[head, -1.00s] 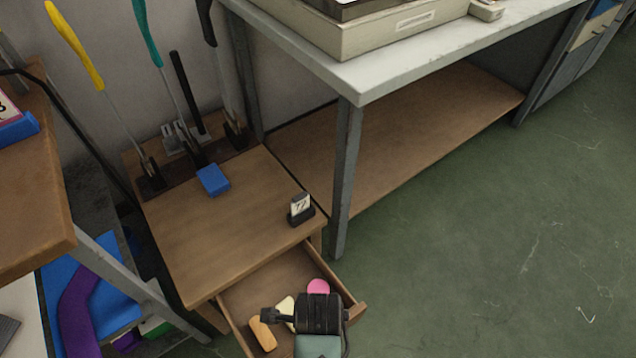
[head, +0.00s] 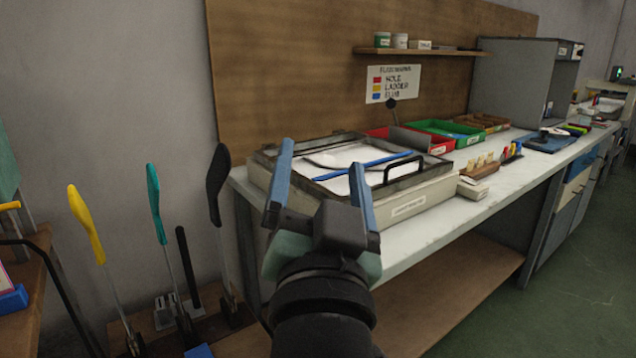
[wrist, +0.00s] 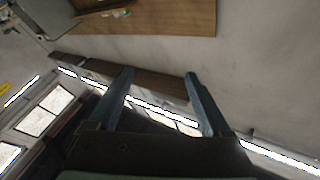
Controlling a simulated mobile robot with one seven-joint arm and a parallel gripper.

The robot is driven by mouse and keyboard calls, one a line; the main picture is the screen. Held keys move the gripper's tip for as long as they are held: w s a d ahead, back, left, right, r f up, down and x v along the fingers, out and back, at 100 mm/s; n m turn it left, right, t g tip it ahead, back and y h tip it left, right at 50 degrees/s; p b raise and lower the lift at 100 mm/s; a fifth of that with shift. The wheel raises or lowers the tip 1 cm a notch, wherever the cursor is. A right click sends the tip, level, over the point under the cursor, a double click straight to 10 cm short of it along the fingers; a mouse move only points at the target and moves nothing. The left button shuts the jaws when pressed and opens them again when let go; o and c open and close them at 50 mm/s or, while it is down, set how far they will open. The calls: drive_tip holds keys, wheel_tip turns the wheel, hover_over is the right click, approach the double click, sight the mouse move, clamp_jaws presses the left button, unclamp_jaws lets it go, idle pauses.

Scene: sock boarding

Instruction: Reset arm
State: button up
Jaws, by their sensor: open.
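My gripper (head: 322,172) is raised in the middle of the head view, pointing up, with its two blue-grey fingers spread apart and nothing between them. In the picture it overlaps the front left of the lidded box on the bench. In the wrist view the open fingers (wrist: 160,92) show with an empty gap, against a tilted view of the wall and bright panels.
The white bench (head: 520,172) runs along the wall with a lidded box (head: 415,207), a green tray (head: 440,127) and a brown wooden block (head: 482,172). At left, yellow (head: 86,222), teal (head: 154,212) and black (head: 217,172) boards stand upright. Green floor (head: 560,300) is clear at right.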

drive_tip(key=s+r+n+t, duration=0.55)
drive_tip(key=s+r, duration=0.65)
drive_tip(key=r, duration=0.5)
wheel_tip(320, 180, up, 31)
drive_tip(key=p, duration=3.3)
drive_tip(key=shift+w+a+r+m, duration=0.15)
drive_tip(key=shift+w+a+m, duration=0.1)
drive_tip(key=shift+w+m, duration=0.2)
drive_tip(key=shift+t, duration=0.25)
